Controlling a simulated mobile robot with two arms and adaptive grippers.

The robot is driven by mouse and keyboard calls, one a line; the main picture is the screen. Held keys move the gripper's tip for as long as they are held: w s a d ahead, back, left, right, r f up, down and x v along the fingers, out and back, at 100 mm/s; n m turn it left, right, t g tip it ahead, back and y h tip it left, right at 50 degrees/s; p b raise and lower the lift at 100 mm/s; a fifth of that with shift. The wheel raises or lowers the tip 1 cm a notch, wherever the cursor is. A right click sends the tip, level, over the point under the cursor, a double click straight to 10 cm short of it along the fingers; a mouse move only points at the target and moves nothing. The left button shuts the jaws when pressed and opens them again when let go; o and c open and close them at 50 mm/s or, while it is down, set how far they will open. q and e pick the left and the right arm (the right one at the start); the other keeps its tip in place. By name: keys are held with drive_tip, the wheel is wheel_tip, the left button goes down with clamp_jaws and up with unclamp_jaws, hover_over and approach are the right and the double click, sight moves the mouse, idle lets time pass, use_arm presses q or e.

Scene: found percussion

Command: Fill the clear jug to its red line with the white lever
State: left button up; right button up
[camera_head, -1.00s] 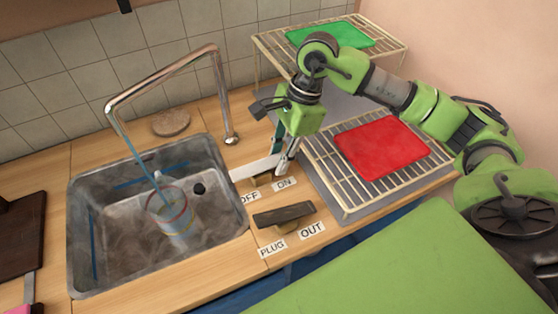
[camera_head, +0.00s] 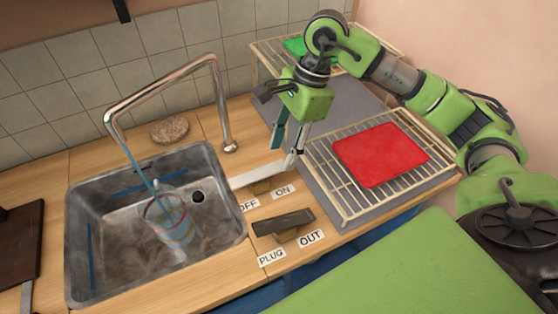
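The clear jug (camera_head: 170,220) stands in the metal sink (camera_head: 110,262), with a red line around its upper part. A thin blue stream (camera_head: 137,165) falls from the tap (camera_head: 166,82) into it. The water level is hard to make out. The white lever (camera_head: 256,175) lies across its small base on the counter, behind the OFF label (camera_head: 248,204) and ON label (camera_head: 282,191). My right gripper (camera_head: 284,156) is open at the lever's right end, fingers pointing down and apart. Whether a finger touches it is unclear. My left gripper is not in view.
A dark lever (camera_head: 283,221) sits in front, by the PLUG and OUT labels. Right of the levers is a wire rack (camera_head: 342,196) with a red board (camera_head: 380,155). A round brown pad (camera_head: 169,130) lies behind the sink. A green surface (camera_head: 420,270) fills the front right.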

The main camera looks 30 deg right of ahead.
drive_tip(key=v, duration=0.6)
drive_tip(key=shift+r, duration=0.4)
drive_tip(key=shift+d, duration=0.1)
idle(4.2)
